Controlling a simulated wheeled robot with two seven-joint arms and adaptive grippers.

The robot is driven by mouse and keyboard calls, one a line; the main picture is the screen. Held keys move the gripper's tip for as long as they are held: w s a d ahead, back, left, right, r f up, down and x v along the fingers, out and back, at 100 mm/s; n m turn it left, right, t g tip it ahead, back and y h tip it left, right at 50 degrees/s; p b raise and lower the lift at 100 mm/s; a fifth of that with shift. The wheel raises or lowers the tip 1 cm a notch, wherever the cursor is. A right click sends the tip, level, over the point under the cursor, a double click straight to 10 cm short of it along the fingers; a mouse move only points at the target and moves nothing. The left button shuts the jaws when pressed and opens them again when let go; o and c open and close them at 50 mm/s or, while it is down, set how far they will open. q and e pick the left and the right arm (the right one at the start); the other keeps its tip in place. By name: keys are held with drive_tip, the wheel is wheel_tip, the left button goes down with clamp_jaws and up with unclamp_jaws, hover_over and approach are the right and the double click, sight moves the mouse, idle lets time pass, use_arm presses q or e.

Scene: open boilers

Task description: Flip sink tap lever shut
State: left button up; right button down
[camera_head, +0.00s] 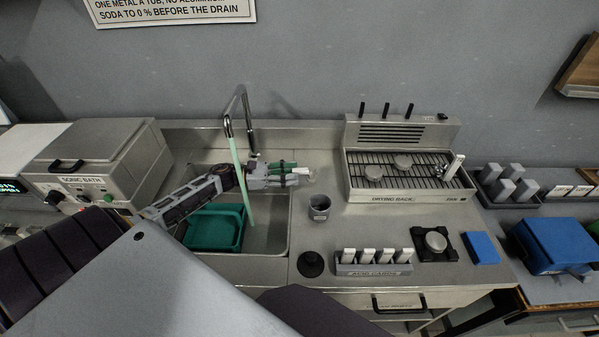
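The sink tap (247,118) is a tall curved metal spout at the back of the steel sink. A pale green stream (238,168) runs from its mouth down into the basin (268,236). A small part at the tap's foot (255,156) may be the lever, but it is too small to tell. My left gripper (298,173) reaches across the sink from the left, pointing right, in front of the tap's foot. Its fingers look green and grey with pale tips; whether they are open or shut is unclear. My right gripper is not in view.
A teal tub (215,228) sits in the sink. The sonic bath (97,160) stands left. A grey cup (320,207), drying rack (407,168), card holder (374,262), black scale-like pad (452,250) and blue block (482,248) stand right. Some bare counter surrounds the cup.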

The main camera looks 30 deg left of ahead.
sight(300, 173)
use_arm(q)
drive_tip(key=shift+x, duration=1.65)
drive_tip(key=shift+c, duration=0.5)
clamp_jaws()
